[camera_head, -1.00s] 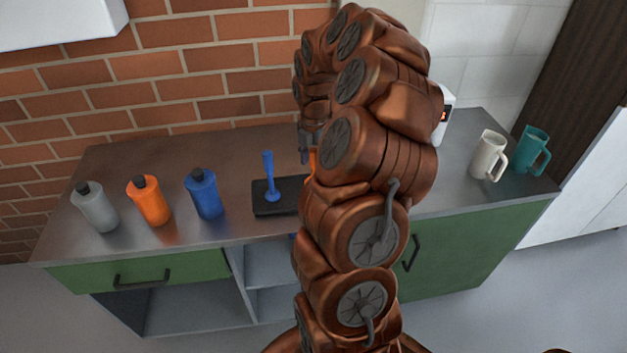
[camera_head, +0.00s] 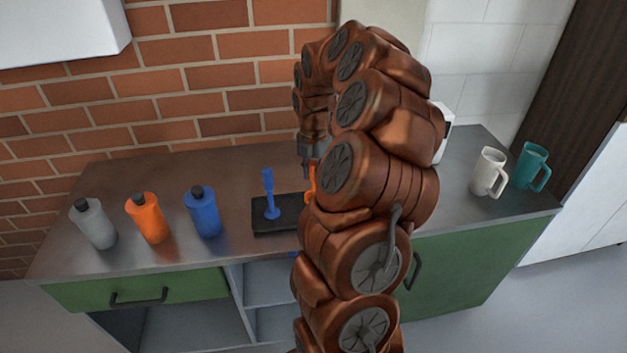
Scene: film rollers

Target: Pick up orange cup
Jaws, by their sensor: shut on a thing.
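No orange cup shows plainly. An orange thing (camera_head: 311,181), thin in the part that shows, is at the right end of the black tray (camera_head: 272,226). My arm hides most of it, so I cannot tell its full shape or whether it touches the tray. My gripper (camera_head: 306,168) points down at its upper part and is shut on it. The fingers are partly hidden behind my arm. A blue roller-like tool (camera_head: 269,190) stands upright on the tray, left of my gripper.
Grey (camera_head: 95,225), orange (camera_head: 149,220) and blue (camera_head: 203,214) bottles with dark caps stand left on the metal counter (camera_head: 150,178). A white mug (camera_head: 487,172) and a teal mug (camera_head: 530,167) stand at the right. A brick wall (camera_head: 220,75) closes the back.

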